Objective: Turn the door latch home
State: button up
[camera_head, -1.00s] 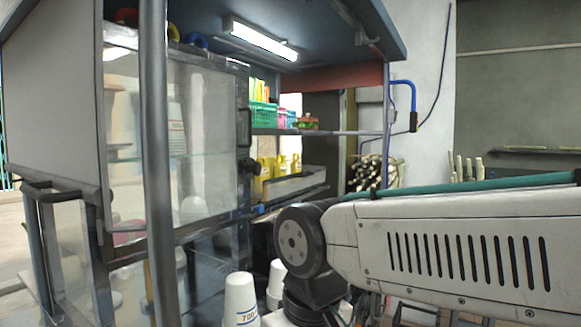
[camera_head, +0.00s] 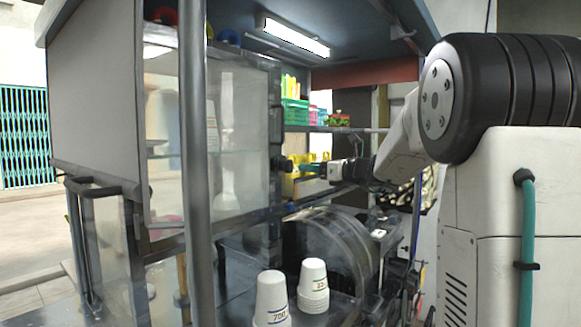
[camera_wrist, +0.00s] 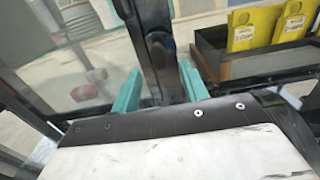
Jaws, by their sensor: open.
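The glass cabinet door (camera_head: 225,135) stands at the left of the head view, with a black latch (camera_head: 282,164) at its right edge. My gripper (camera_head: 304,168) is at the latch's right, with its teal fingers pointing at it. In the wrist view, the open teal fingers (camera_wrist: 160,74) stand on either side of a dark upright bar (camera_wrist: 158,35), which looks like the latch. I cannot tell whether the fingers touch it. The latch's exact angle is hard to make out.
A grey post (camera_head: 194,160) stands in front of the door. Yellow packs (camera_wrist: 290,22) sit in a dark tray (camera_wrist: 245,66) close to my gripper's right. Stacked paper cups (camera_head: 271,298) stand below. A green basket (camera_head: 296,112) is on the shelf above.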

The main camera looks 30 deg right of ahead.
aim_at(291, 165)
jog(key=x, duration=0.7)
jog(key=shift+a+f, duration=0.1)
jog(key=shift+a, duration=0.05)
jog(key=c, duration=0.9)
